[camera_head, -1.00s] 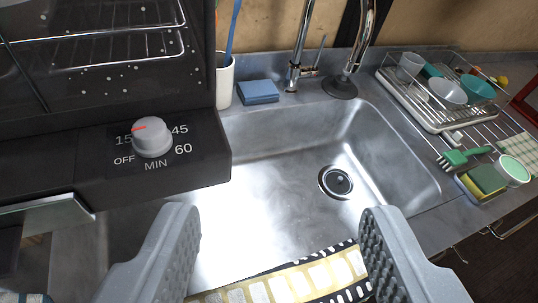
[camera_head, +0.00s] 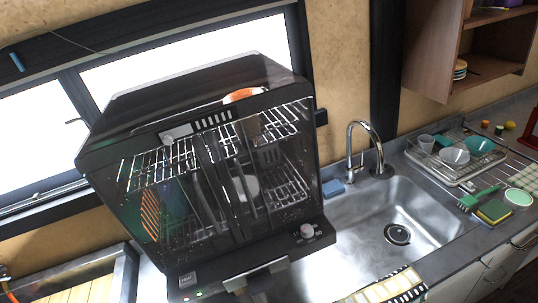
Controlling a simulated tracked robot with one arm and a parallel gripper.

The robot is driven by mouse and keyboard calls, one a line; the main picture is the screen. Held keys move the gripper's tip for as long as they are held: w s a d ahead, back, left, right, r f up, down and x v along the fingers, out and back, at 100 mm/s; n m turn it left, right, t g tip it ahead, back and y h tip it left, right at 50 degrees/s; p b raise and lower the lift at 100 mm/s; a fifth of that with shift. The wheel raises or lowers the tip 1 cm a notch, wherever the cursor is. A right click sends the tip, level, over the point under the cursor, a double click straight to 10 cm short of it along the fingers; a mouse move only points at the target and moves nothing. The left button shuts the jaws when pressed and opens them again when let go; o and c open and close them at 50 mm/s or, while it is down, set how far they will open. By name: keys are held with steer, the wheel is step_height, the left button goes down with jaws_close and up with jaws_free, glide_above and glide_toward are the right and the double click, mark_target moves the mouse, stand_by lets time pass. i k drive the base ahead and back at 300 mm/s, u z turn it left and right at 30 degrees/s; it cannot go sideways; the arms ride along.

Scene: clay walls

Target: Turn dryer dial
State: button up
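The dryer (camera_head: 262,150) is a dark box with wire racks behind a clear front, left of the sink. Its dial (camera_head: 307,231) is a small light grey round knob at the right end of the lower front panel. The numbers around the dial are too small to read now, and I cannot tell its setting.
The sink (camera_head: 395,212) with its faucet (camera_head: 362,143) lies right of the dryer. A dish rack (camera_head: 455,160) holds bowls and cups farther right. A striped cloth (camera_head: 388,288) lies at the front edge. A window stands behind the dryer.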

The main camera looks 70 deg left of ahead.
mark_target(307, 231)
steer(key=u, duration=1.25)
steer(key=k, duration=0.8)
steer(key=z, duration=0.8)
steer(key=i, duration=1)
steer(key=u, duration=0.05)
